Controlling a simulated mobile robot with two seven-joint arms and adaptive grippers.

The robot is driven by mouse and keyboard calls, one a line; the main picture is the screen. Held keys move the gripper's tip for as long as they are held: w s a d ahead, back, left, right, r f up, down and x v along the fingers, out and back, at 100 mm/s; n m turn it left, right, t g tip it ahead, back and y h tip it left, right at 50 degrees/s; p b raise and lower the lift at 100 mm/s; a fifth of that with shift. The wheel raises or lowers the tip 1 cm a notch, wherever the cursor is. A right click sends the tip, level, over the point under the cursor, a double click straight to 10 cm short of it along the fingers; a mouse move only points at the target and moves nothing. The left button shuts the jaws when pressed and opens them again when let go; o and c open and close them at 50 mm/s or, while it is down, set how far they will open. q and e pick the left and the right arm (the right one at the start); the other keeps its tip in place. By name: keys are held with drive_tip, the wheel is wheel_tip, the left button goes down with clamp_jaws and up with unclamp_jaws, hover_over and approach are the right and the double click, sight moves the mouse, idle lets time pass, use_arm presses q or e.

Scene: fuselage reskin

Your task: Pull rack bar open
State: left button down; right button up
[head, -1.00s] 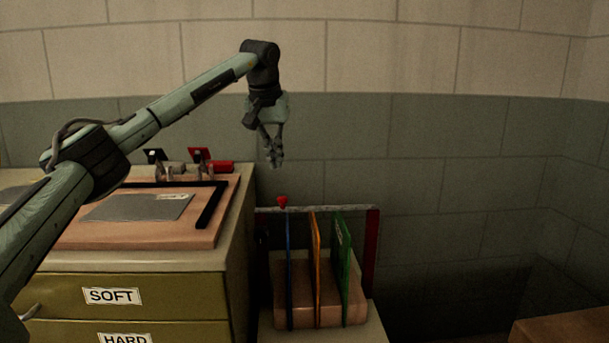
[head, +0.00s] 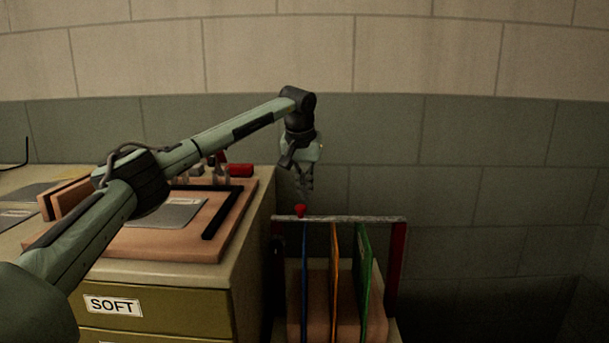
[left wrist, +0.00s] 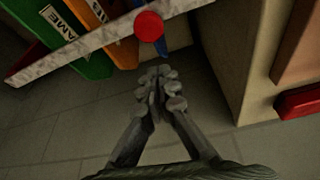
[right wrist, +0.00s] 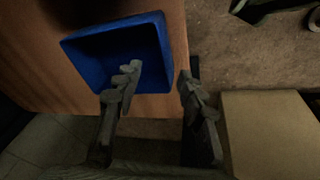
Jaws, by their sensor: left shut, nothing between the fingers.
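The rack bar (head: 355,219) is a pale, speckled bar across the top of the rack, with a red knob (head: 300,210) near its left end. In the left wrist view the bar (left wrist: 95,45) runs slantwise at the top, with the round red knob (left wrist: 149,25) on it. My left gripper (head: 304,190) points down just above the knob in the head view. In its wrist view the left gripper's fingertips (left wrist: 160,82) are together and empty, apart from the knob. My right gripper (right wrist: 158,80) is open and empty, away from the rack.
Blue (head: 304,275), orange (head: 334,280) and green (head: 363,270) panels stand upright under the bar, between red posts (head: 396,255). A cabinet (head: 160,305) labelled SOFT stands left of the rack. A blue tray (right wrist: 85,48) lies below my right gripper.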

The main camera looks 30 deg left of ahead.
use_arm(q)
drive_tip(key=shift+s+d+f, duration=0.1)
drive_tip(key=shift+s+d, duration=0.15)
drive_tip(key=shift+s, duration=0.45)
drive_tip(key=shift+s+d, duration=0.25)
drive_tip(key=shift+s, duration=0.4)
